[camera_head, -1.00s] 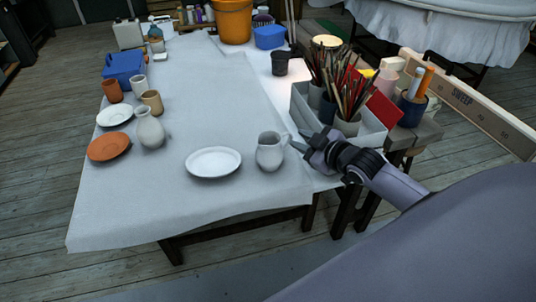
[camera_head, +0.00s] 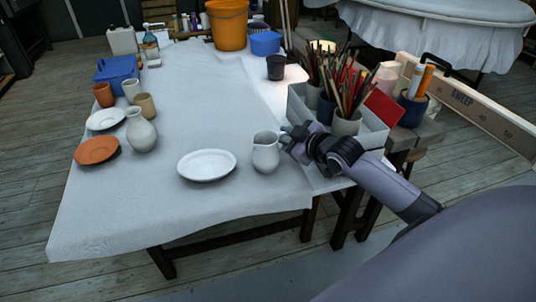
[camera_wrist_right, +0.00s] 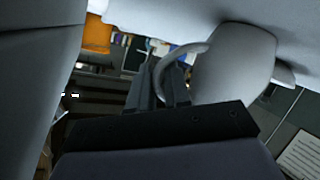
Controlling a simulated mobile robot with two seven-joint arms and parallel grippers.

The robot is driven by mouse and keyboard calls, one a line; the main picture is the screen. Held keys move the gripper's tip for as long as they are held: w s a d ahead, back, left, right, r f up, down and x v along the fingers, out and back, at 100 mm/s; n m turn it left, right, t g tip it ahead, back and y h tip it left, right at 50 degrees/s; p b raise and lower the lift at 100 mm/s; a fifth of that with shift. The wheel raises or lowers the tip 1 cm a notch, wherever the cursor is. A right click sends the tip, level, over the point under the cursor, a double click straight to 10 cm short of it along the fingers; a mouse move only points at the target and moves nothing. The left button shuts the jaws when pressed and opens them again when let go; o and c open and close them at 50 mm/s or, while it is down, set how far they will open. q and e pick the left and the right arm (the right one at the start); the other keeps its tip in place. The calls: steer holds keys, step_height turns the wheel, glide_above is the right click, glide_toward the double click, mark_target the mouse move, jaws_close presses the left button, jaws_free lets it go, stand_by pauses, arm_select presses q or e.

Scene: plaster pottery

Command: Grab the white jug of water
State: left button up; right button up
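The white jug (camera_head: 266,153) stands upright on the cloth-covered table, right of a white plate (camera_head: 207,165). Its handle faces right, towards my right gripper (camera_head: 287,138). In the right wrist view the jug (camera_wrist_right: 233,65) is large, with its curved handle running down by the dark fingers of my right gripper (camera_wrist_right: 160,85). The fingers are close together at the handle, one on either side of it as far as I can see. Whether they press on it I cannot tell. What is in the jug does not show clearly. My left gripper is not in view.
A grey box (camera_head: 372,138) of brushes and pots stands just behind my right gripper. A pale bottle vase (camera_head: 140,132), an orange plate (camera_head: 97,150) and several cups are at the left. The cloth (camera_head: 160,215) in front is clear.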

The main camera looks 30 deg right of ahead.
jaws_close()
steer(key=shift+r, duration=0.25)
